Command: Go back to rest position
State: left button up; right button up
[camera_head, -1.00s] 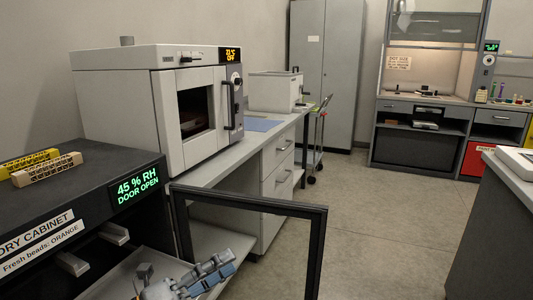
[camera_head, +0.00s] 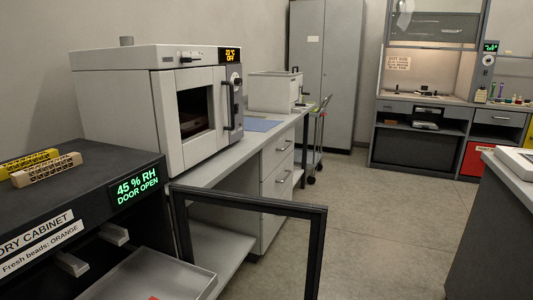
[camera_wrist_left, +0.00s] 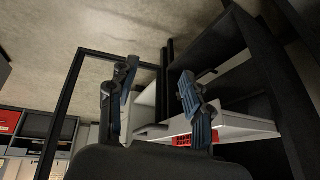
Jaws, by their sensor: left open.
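My left gripper (camera_wrist_left: 158,72) shows in the left wrist view, with its two dark blue-grey fingers spread apart and nothing between them. It is out of the head view. A red piece with holes (camera_wrist_left: 183,141) lies on a pale tray (camera_wrist_left: 245,123) beyond the gripper, partly hidden by one finger. In the head view a small red bit (camera_head: 153,297) shows in the pulled-out tray (camera_head: 195,275) at the bottom edge, mostly cut off. My right gripper is in neither view.
The dry cabinet (camera_head: 85,185) reads 45 % RH, DOOR OPEN. Its framed door (camera_head: 316,250) stands open across the aisle. A white oven (camera_head: 120,110) stands on the bench behind. Grey floor (camera_head: 385,220) is clear to the right, with a counter (camera_head: 490,235) at the right edge.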

pick_arm(q)
jog(key=s+d+f+g, duration=0.15)
jog(key=s+f, duration=0.25)
jog(key=f, duration=1.1)
jog(key=s+f+g, duration=0.2)
jog(key=s+f, duration=0.2)
jog(key=f, duration=1.2)
jog(key=s+a+r+p, duration=0.1)
jog(key=s+p, duration=0.6)
jog(key=s+a+r+p, duration=0.1)
jog(key=s+a+p, duration=0.1)
jog(key=s+p, duration=0.5)
jog(key=shift+s+r+g+p, duration=0.25)
jog(key=shift+g+p, duration=0.2)
jog(key=shift+p, duration=0.1)
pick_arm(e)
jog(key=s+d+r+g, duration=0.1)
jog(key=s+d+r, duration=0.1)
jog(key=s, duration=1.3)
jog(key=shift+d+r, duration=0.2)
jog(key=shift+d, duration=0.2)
pick_arm(q)
jog(key=shift+a, duration=0.1)
